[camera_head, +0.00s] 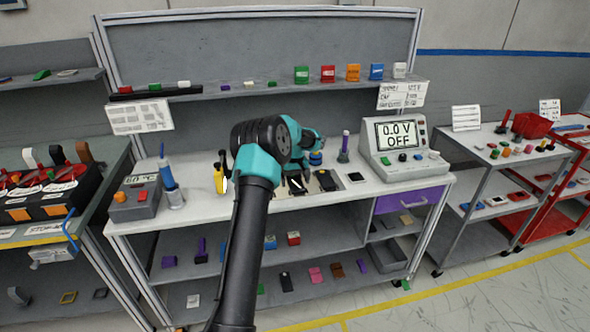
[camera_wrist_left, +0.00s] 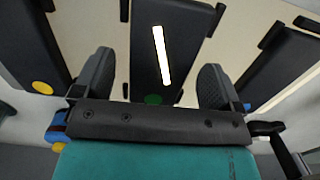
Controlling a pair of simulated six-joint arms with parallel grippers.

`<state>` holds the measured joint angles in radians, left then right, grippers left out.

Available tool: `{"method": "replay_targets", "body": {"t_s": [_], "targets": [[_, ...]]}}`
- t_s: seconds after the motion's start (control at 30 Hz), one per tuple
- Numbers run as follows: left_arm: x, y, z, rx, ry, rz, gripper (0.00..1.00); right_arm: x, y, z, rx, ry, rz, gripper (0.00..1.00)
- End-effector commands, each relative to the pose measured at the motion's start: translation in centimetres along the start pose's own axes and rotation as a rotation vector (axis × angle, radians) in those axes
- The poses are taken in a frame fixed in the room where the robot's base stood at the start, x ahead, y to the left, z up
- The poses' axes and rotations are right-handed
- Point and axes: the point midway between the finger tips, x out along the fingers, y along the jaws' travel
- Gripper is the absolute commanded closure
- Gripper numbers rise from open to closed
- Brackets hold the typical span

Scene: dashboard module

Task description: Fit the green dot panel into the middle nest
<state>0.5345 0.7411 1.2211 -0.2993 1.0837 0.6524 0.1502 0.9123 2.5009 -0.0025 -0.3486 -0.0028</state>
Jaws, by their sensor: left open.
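The green dot panel (camera_wrist_left: 152,45) is a dark slab with a white strip and a green dot near its close end. In the left wrist view it lies between the two fingers of my left gripper (camera_wrist_left: 157,65), which is open, with gaps on both sides. Small dark posts stand along the panel's edges; I cannot tell whether it sits in the middle nest. In the head view my left gripper (camera_head: 297,183) is over the middle of the bench and partly hides the panels. My right gripper is not in view.
A dark panel with a yellow dot (camera_wrist_left: 32,50) lies left, and another dark panel (camera_wrist_left: 281,65) lies right. On the bench (camera_head: 400,178) stand a voltage meter (camera_head: 390,140), a purple-topped tool (camera_head: 344,148) and a grey heater box (camera_head: 135,197).

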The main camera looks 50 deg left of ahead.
Motion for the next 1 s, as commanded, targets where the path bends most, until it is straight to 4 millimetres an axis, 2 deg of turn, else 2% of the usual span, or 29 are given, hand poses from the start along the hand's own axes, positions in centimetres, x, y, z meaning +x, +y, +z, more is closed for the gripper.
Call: {"method": "replay_targets", "body": {"t_s": [0.27,0.8,1.0], "targets": [[-3.0,0.1,0.0,0.0,0.004,0.003,0.09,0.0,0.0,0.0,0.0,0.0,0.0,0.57],[-13.3,0.1,-0.1,0.0,0.004,0.002,0.09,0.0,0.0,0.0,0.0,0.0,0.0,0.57],[-16.2,0.0,0.0,0.0,0.002,0.001,0.09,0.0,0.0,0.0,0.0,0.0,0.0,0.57]]}}
